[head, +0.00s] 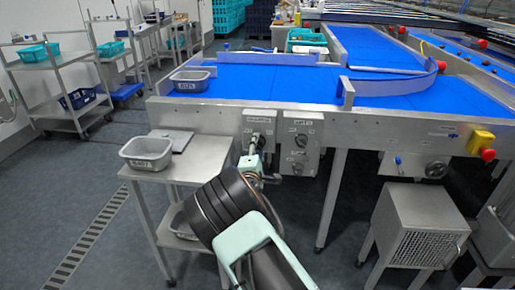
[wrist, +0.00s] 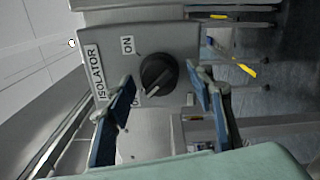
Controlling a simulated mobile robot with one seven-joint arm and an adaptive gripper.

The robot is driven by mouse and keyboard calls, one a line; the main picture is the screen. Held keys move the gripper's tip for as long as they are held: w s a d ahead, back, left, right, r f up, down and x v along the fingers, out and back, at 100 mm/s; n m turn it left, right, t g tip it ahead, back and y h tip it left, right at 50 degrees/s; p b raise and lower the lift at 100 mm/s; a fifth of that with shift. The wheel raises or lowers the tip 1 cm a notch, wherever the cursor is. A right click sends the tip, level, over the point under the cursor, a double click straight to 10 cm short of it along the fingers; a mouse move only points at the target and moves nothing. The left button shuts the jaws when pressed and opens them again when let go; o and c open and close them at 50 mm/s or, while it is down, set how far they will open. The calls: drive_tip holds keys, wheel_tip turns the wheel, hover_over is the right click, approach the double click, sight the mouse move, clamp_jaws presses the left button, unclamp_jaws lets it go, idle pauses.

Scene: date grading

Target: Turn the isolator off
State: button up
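The isolator is a grey box (head: 258,126) on the front of the blue-belted table in the head view. In the wrist view its black rotary knob (wrist: 158,74) sits on the grey face beside an ISOLATOR label (wrist: 92,72) and an ON label (wrist: 127,46). A pale mark on the knob points to the lower left, toward a second label that my finger mostly hides. My gripper (wrist: 164,88) is open, its blue-padded fingers either side of the knob with gaps visible. In the head view my gripper (head: 250,163) is just below the box, partly hidden by my arm.
A second grey box with knobs (head: 300,140) is mounted close to the right. A steel side table (head: 190,165) with a grey tub (head: 146,153) stands left of my arm. A red-and-yellow stop button (head: 484,144) is farther right. Open floor lies at left.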

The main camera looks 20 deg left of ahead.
drive_tip(key=v, duration=1.2)
drive_tip(key=shift+r, duration=0.15)
